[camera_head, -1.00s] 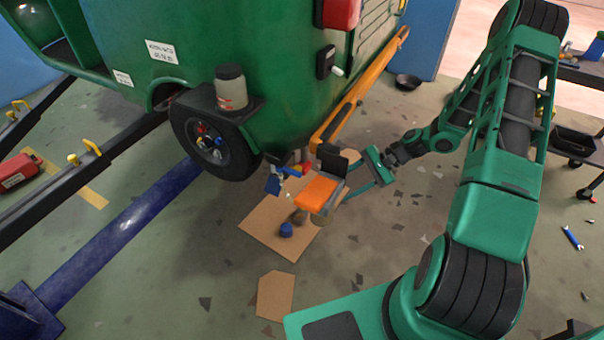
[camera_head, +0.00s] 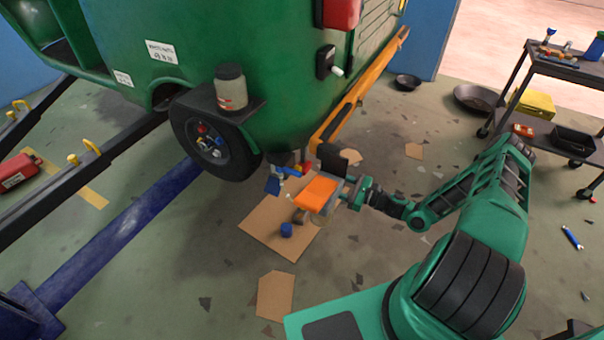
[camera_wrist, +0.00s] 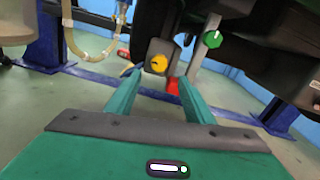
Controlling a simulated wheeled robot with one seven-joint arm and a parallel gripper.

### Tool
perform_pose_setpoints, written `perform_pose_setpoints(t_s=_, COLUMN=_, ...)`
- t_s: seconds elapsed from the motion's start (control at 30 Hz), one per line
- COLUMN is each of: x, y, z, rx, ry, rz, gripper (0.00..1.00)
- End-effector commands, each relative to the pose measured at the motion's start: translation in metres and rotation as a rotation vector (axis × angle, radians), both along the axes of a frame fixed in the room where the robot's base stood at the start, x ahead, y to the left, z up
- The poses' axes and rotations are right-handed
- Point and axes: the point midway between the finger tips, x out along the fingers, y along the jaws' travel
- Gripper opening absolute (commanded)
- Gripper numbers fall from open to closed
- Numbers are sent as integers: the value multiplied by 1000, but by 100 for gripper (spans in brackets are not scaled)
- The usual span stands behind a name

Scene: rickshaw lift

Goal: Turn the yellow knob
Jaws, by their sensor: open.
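The yellow knob (camera_wrist: 157,63) shows in the wrist view on the face of a dark box, near the picture's middle. My gripper (camera_wrist: 160,77) is open. Its two green fingers reach toward the box, one on each side of the knob in the picture, with nothing between them. I cannot tell how far the fingertips are from the knob. In the head view my gripper (camera_head: 348,191) is beside an orange-topped object (camera_head: 318,193) below the green vehicle. Its fingers are mostly hidden there, and I cannot make out this knob in that view.
A green knob (camera_wrist: 212,39) on a grey bar is up and right of the yellow knob. A red part (camera_wrist: 173,86) is just below the box. The green vehicle (camera_head: 290,100) and its wheel (camera_head: 215,145) stand close by. A tool cart (camera_head: 560,70) stands at right.

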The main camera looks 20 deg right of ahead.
Motion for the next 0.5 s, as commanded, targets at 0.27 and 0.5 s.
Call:
perform_pose_setpoints(t_s=0.27, x=27, y=30, z=1, rx=-1, ry=-3, rz=4, gripper=48)
perform_pose_setpoints(t_s=0.5, x=55, y=60, z=0, rx=-1, ry=-2, rz=4, gripper=48)
